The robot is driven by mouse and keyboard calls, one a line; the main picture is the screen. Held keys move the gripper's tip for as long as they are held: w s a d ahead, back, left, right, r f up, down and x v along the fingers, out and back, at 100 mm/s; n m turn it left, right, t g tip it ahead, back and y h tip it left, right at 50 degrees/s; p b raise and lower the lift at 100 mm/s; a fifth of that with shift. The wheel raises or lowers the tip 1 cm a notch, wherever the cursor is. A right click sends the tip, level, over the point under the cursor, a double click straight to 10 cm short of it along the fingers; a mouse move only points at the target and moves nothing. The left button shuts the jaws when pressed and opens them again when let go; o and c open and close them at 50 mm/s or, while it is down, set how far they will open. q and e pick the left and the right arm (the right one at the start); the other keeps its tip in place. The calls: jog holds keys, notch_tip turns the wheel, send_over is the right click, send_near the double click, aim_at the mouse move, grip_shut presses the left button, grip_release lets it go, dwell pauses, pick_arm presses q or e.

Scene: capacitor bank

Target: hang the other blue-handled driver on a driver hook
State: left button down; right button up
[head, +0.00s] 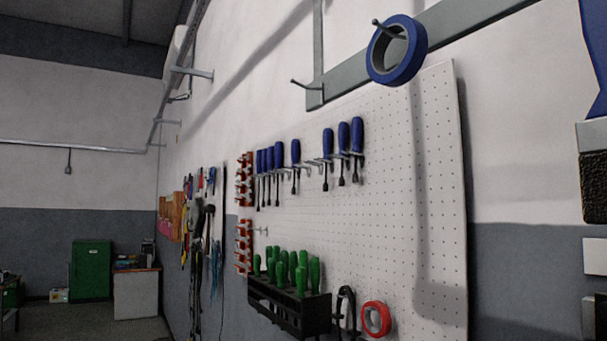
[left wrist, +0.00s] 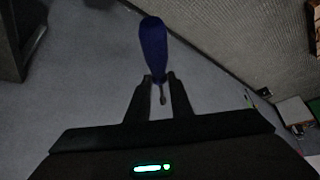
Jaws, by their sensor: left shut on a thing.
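In the left wrist view my left gripper (left wrist: 159,80) is shut on a blue-handled driver (left wrist: 153,45). The blue handle points up in the picture, and the metal shaft shows between the fingers. In the head view several blue-handled drivers hang tip down in a row on the white pegboard (head: 400,220); one is at the row's middle (head: 295,153) and one at its right end (head: 357,136). Driver hooks (head: 312,164) without a driver show in the gap between the middle driver and the right group. Neither gripper shows in the head view.
A blue tape roll (head: 418,62) hangs on a hook above the pegboard. A black rack (head: 290,310) of green-handled tools and a red tape roll (head: 376,319) are below the drivers. A green cabinet (head: 91,270) stands far left. Partly cropped objects line the right edge.

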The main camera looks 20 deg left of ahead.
pick_arm(q)
jog(key=s+f, duration=0.3)
jog(key=f, duration=0.9)
jog(key=shift+s+f, duration=0.2)
jog(key=shift+f, duration=0.1)
